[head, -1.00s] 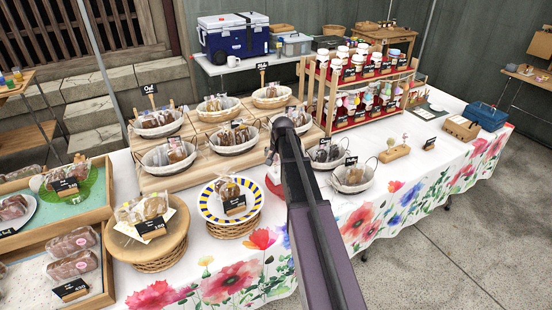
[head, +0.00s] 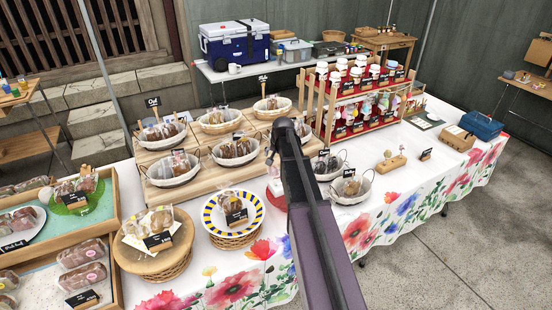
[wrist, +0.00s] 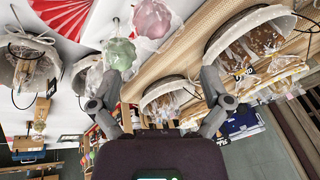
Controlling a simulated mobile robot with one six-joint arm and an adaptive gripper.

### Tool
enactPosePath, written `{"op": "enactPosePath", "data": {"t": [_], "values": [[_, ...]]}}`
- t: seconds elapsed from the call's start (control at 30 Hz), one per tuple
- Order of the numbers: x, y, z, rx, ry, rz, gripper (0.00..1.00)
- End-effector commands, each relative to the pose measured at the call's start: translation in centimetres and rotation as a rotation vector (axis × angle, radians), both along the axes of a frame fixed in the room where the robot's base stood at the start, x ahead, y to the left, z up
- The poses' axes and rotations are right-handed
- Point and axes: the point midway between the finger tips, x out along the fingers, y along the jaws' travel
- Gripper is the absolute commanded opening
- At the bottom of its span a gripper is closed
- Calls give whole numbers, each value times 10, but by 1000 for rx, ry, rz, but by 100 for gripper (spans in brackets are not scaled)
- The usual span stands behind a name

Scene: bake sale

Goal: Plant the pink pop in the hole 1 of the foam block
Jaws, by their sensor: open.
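The pink pop (wrist: 152,18), round and in clear wrap, is at the top of the wrist view. A pale green pop (wrist: 119,53) is beside it, close to my left finger. My gripper (wrist: 160,80) is open, its fingers spread, with nothing clearly held between them. The pink pop lies beyond the fingertips in the picture. In the head view my arm hides most of the gripper and the pops. The tan foam block (head: 390,165) sits on the table's right part with small pale pops standing in it; its hole numbers are too small to read.
Wire baskets of wrapped baked goods (head: 235,152) stand on a wooden riser left of my arm. A rack of bottles (head: 362,95) stands behind the foam block. A small black sign (head: 426,154) stands right of the block. White cloth around the block is fairly clear.

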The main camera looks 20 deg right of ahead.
Motion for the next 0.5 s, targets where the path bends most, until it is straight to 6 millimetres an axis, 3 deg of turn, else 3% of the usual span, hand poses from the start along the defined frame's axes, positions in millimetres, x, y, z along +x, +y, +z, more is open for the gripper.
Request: {"op": "enactPosePath", "data": {"t": [0.2,0.5], "values": [[0,0,18,0,0,0,98],[0,0,23,1,-1,0,98]]}}
